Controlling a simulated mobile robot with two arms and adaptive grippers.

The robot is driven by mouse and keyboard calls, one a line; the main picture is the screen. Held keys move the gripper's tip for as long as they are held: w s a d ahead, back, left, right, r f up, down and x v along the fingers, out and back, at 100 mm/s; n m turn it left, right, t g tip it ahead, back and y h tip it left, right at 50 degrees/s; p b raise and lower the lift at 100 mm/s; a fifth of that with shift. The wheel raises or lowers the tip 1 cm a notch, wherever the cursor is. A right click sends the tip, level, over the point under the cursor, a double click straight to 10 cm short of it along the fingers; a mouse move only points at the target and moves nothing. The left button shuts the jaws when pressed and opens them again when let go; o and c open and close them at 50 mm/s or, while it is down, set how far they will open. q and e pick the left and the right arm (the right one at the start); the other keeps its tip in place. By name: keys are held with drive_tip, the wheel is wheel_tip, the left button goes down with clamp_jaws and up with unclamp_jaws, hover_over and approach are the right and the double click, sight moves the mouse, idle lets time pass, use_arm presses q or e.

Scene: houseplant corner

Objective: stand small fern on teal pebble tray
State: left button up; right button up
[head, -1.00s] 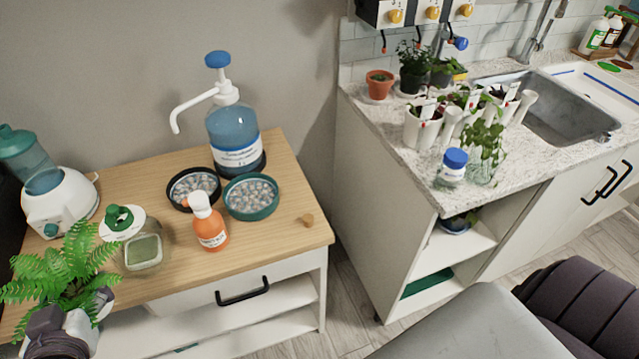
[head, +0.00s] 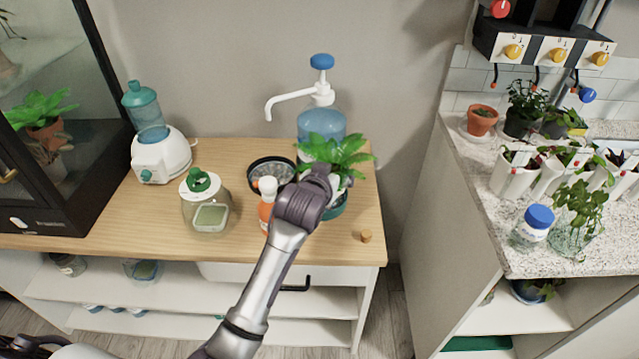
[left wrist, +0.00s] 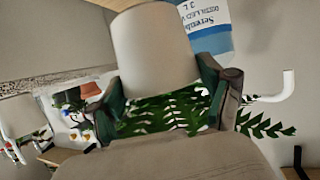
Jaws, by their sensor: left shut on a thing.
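The small fern (head: 337,150) is over the right part of the wooden cabinet top in the head view. My left gripper (head: 326,178) is shut on its white pot, which shows large in the left wrist view (left wrist: 155,45) between the two fingers, with green fronds (left wrist: 170,112) beside it. The teal pebble tray (head: 333,210) lies beneath the gripper and fern. Only part of its rim shows, and its pebbles are hidden. I cannot tell whether the pot touches the tray. My right gripper is not in view.
A black pebble tray (head: 258,164) and an orange bottle (head: 266,190) stand close left of the gripper. A big blue pump bottle (head: 321,122) stands behind. A cork (head: 366,236) lies near the front right edge. A green-lidded jar (head: 205,205) is further left.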

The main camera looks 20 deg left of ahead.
use_arm(q)
drive_tip(key=shift+w+a+f, duration=0.6)
drive_tip(key=shift+a+f, duration=0.05)
drive_tip(key=shift+f, duration=0.55)
drive_tip(key=shift+w+a+f, duration=0.65)
drive_tip(key=shift+a+f, duration=0.05)
drive_tip(key=shift+f, duration=0.45)
drive_tip(key=shift+w+a+f, duration=0.6)
drive_tip(key=shift+a+f, duration=0.05)
drive_tip(key=shift+f, duration=0.55)
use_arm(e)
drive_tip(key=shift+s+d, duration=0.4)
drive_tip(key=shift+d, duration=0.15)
use_arm(q)
drive_tip(key=shift+f, duration=0.2)
drive_tip(key=o, duration=1.3)
